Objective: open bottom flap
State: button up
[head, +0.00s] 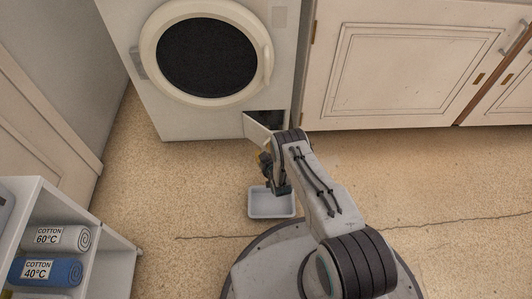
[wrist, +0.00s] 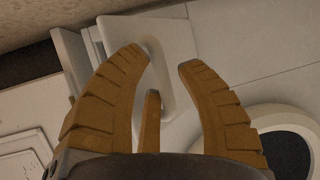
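The bottom flap (head: 257,132) is a small pale panel low on the right of the white washing machine (head: 180,119). It stands swung out from the front, with a dark opening (head: 268,117) behind it. My gripper (head: 263,160) is just in front of the flap, partly hidden by my arm. In the wrist view my gripper (wrist: 162,62) has its orange-brown fingers spread. The pale flap (wrist: 172,42) lies beyond and between them. I cannot tell whether a finger touches it.
A light grey tray (head: 271,214) is on the floor below my gripper. Cream cabinets (head: 400,70) stand right of the machine. A white shelf (head: 110,235) with rolled towels is at the lower left. The speckled floor on the right is clear.

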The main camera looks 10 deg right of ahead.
jog(key=shift+w+r, duration=0.45)
jog(key=shift+r, duration=0.3)
jog(key=f+v, duration=0.1)
jog(key=v, duration=0.6)
jog(key=shift+s+f, duration=0.15)
jog(key=shift+s, duration=0.5)
